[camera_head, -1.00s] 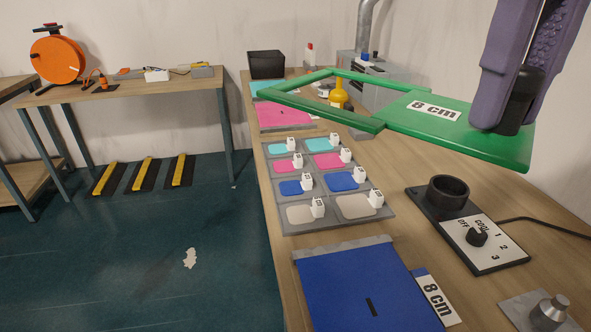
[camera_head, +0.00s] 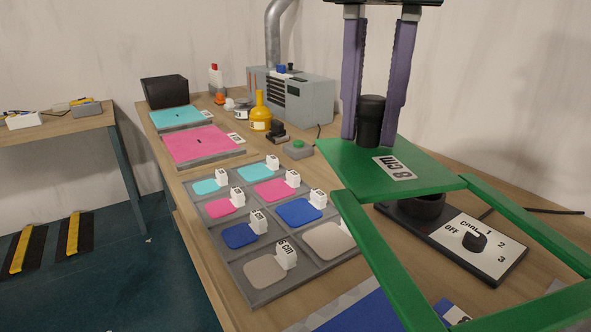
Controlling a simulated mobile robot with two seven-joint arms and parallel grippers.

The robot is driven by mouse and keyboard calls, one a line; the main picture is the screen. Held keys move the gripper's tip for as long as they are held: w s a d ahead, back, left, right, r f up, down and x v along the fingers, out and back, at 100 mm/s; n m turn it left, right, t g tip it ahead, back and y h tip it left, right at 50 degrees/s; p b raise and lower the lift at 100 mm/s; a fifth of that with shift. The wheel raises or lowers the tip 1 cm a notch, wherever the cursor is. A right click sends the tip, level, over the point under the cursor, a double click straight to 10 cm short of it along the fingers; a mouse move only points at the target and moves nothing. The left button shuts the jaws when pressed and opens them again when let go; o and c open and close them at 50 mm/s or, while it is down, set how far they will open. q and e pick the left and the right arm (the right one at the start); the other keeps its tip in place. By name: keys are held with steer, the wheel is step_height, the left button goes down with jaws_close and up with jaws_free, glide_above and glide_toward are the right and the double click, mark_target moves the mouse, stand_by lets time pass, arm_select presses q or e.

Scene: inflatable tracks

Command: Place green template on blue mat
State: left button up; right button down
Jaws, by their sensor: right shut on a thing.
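The green template (camera_head: 350,166) is a flat plate marked "8 cm" with an open rectangular frame at its near end. My right gripper (camera_head: 371,135) comes down from above with a finger on each side of the template's black knob (camera_head: 370,122) and is shut on it. The template is held in the air above the workbench. The blue mat (camera_head: 352,312) lies on the bench at the bottom edge, mostly cut off by the picture and partly hidden behind the frame. My left gripper is not in view.
A grey sorting tray (camera_head: 262,292) with coloured patches lies left of the template. A dial panel (camera_head: 470,246) with a black cup sits under and right of it. Pink (camera_head: 202,144) and cyan (camera_head: 180,118) mats, a yellow bottle (camera_head: 260,111) and a grey machine (camera_head: 292,95) stand farther back.

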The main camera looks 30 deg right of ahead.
mark_target(372, 143)
steer(key=f+n, duration=0.1)
steer(key=f+n+b, duration=0.1)
steer(key=f+n, duration=0.1)
steer(key=shift+d+f, duration=0.1)
steer(key=shift+d, duration=0.2)
steer(key=shift+n, duration=0.6)
step_height(372, 143, down, 15)
steer(key=b, duration=0.3)
step_height(372, 143, down, 5)
steer(key=shift+w+f+b, duration=0.1)
steer(key=shift+b, duration=0.3)
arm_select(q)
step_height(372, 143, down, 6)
arm_select(e)
steer(key=c, duration=0.7)
jaws_free()
arm_select(q)
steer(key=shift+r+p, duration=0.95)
steer(key=shift+p, duration=0.05)
arm_select(e)
step_height(372, 143, up, 12)
steer(key=shift+r, duration=0.15)
